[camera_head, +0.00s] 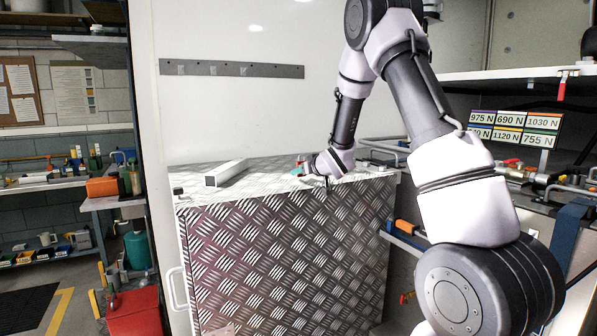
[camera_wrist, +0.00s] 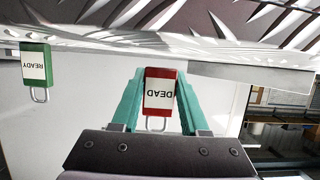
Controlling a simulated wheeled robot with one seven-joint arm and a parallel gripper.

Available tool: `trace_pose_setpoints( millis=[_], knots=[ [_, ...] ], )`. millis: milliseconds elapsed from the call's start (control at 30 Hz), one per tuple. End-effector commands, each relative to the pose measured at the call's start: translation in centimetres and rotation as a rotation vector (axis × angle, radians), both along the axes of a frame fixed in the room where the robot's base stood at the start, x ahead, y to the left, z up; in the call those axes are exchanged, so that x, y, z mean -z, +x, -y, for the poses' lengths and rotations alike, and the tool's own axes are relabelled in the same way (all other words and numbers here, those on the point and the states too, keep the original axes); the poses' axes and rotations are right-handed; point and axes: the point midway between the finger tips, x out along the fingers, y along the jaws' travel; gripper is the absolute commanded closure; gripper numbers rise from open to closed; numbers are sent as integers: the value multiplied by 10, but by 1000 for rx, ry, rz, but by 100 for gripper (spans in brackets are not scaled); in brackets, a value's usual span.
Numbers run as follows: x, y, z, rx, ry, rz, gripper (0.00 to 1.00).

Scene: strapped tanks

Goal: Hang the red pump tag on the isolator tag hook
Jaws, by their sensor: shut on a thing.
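The red tag (camera_wrist: 160,88), lettered DEAD, sits between the two teal fingers of my gripper (camera_wrist: 160,74) in the wrist view. The fingers are shut on its sides. Its metal loop points toward the gripper body, and the lettering appears upside down. In the head view my gripper (camera_head: 299,172) is low over the checker-plate box top, with a bit of red at its fingers. A green tag (camera_wrist: 36,66) lettered READY, with a metal loop, is to the left in the wrist view, apart from my gripper. I cannot tell which hook is the isolator tag hook.
The checker-plate box (camera_head: 285,262) stands below my gripper, with a square metal tube (camera_head: 226,173) on its top. A grey rail (camera_head: 232,69) with small fittings is on the white wall behind. Shelves with labelled cards (camera_head: 510,118) are at right.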

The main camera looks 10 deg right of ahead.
Motion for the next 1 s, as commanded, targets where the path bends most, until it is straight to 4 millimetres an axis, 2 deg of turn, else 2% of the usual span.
trace_pose_setpoints(
  millis=[1000],
  knots=[
    [-3, -39, 12, 0, 0, 0, 100]
  ],
)
